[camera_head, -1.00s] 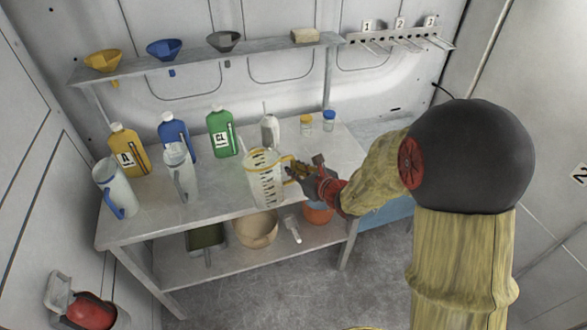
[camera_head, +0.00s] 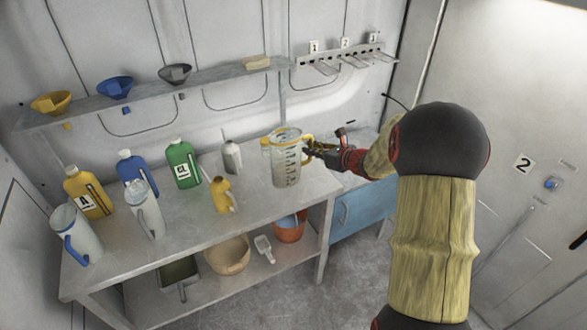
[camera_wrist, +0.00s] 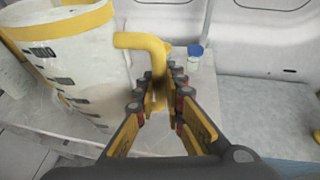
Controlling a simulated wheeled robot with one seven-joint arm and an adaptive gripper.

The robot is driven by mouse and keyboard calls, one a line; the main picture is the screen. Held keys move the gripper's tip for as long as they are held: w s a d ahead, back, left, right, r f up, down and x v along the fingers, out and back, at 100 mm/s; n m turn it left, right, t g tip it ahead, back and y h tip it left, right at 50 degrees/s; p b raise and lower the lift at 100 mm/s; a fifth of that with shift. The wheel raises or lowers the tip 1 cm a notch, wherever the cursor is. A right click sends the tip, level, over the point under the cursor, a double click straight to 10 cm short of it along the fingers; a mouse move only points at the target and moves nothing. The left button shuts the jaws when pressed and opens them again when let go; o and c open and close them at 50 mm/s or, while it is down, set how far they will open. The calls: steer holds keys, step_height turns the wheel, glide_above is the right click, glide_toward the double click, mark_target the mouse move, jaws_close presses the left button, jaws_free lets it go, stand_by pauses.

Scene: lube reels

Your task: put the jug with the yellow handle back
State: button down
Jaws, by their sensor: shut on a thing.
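The clear jug with the yellow handle and yellow rim (camera_head: 285,165) is upright over the right part of the bench top. Dark marks run down its side. My gripper (camera_head: 310,150) is at its right side, shut on the yellow handle. In the wrist view the jug (camera_wrist: 65,75) fills the left, and its handle (camera_wrist: 145,43) runs down between the fingertips of my gripper (camera_wrist: 160,95). I cannot tell whether its base touches the bench.
The bench (camera_head: 255,215) also holds a small yellow can (camera_head: 222,195), a grey bottle (camera_head: 231,157), green, blue and yellow bottles, and two pale jugs at left. A blue-lidded jar (camera_wrist: 195,55) stands beyond my fingers. Numbered hooks (camera_head: 345,58) hang above.

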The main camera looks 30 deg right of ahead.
steer(key=w+d+f+b, duration=0.2)
steer(key=w+d+f, duration=0.2)
steer(key=w+f, duration=0.8)
steer(key=shift+d+f, duration=0.15)
steer(key=shift+d, duration=0.05)
steer(key=shift+f, duration=0.2)
steer(key=c, duration=1.9)
jaws_free()
steer(key=shift+r, duration=0.1)
